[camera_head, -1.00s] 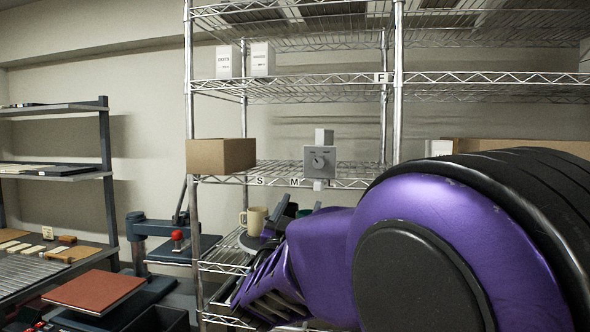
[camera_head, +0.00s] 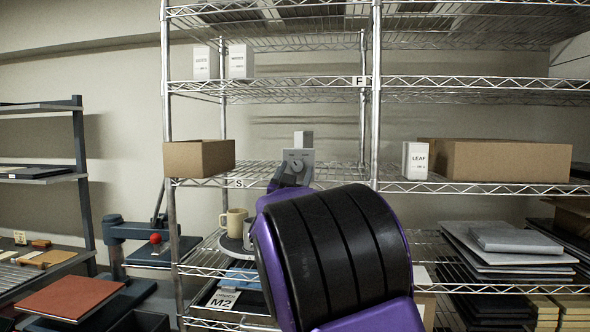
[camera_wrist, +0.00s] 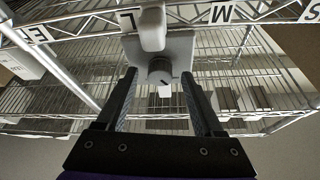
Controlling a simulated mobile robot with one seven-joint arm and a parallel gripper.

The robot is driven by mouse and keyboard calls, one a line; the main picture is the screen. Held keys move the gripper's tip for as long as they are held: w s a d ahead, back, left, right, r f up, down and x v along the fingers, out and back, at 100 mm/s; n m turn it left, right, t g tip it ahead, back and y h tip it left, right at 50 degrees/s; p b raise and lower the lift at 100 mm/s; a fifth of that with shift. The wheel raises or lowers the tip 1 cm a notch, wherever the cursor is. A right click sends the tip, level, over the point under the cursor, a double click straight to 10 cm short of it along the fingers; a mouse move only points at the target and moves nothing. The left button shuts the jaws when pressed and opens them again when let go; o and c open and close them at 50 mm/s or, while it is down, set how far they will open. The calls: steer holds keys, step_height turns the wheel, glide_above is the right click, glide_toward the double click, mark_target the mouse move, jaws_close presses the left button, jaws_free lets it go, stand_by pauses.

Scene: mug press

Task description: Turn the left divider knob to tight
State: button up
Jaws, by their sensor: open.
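A grey divider clamp (camera_head: 304,155) sits on the front edge of the middle shelf, with a round knob (camera_head: 297,170) on its front face. In the wrist view the same knob (camera_wrist: 160,70) shows as a dark grey cylinder with a dark pointer mark; words on its plate are not readable. My gripper (camera_wrist: 158,76) is open, with one finger on each side of the knob in this view. I cannot tell whether the fingers touch it. In the head view my gripper (camera_head: 287,180) is just below the clamp, partly hiding its lower part. Only one divider shows.
A cardboard box (camera_head: 198,158) stands left of the clamp on the same shelf. Right of it are a white LEAF box (camera_head: 415,161) and a long carton (camera_head: 500,160). A beige mug (camera_head: 234,222) is on the shelf below.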

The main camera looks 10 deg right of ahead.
steer(key=shift+w+d+r, duration=0.1)
steer(key=shift+w, duration=0.2)
jaws_close()
